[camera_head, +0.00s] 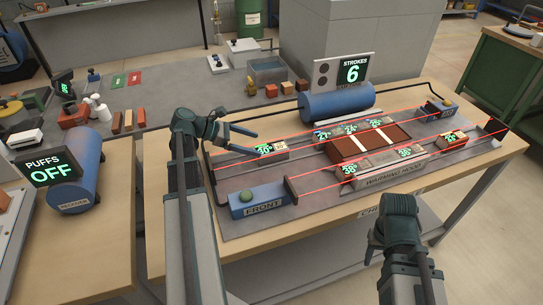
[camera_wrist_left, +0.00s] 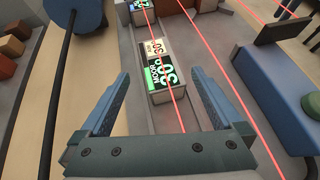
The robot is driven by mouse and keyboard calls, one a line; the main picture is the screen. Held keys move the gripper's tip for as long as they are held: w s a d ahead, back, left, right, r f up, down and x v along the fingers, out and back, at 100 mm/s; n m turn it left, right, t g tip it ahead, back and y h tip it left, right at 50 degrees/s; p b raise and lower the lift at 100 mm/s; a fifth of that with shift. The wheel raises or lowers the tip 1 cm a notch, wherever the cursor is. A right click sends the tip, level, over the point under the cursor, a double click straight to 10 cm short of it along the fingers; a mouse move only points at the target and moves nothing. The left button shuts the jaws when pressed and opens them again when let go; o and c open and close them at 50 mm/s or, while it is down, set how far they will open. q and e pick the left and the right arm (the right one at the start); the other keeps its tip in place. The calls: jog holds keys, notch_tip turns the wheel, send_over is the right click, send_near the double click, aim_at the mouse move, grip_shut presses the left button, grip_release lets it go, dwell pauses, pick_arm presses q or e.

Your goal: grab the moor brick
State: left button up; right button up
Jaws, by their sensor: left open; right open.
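The moor brick (camera_head: 270,151) is a small grey block with a glowing green number and a pale label on top. It sits at the left end of the grey board, and its green MOOR lettering shows in the left wrist view (camera_wrist_left: 170,88). My left gripper (camera_head: 256,144) is open beside the brick's left end, its fingers pointing at it. In the left wrist view the brick lies just ahead between the open fingertips (camera_wrist_left: 160,88), apparently untouched. My right arm shows at the lower right, but its fingers cannot be seen.
Red beams run lengthwise over the board, one across the brick in the wrist view. A blue FRONT box (camera_head: 262,200) stands nearer, a blue cylinder (camera_head: 337,103) behind. The warming hood (camera_head: 395,178) and several other numbered bricks lie to the right.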

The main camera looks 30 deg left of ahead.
aim_at(271, 148)
pick_arm(q)
jog(key=b+x, duration=0.2)
jog(key=x, duration=0.2)
jog(key=shift+w+d+f, duration=0.1)
jog(key=shift+d+f, duration=0.05)
jog(key=shift+f, duration=0.1)
jog(key=shift+w+d+f+b, duration=0.1)
jog(key=shift+w+d+b, duration=0.2)
grip_shut()
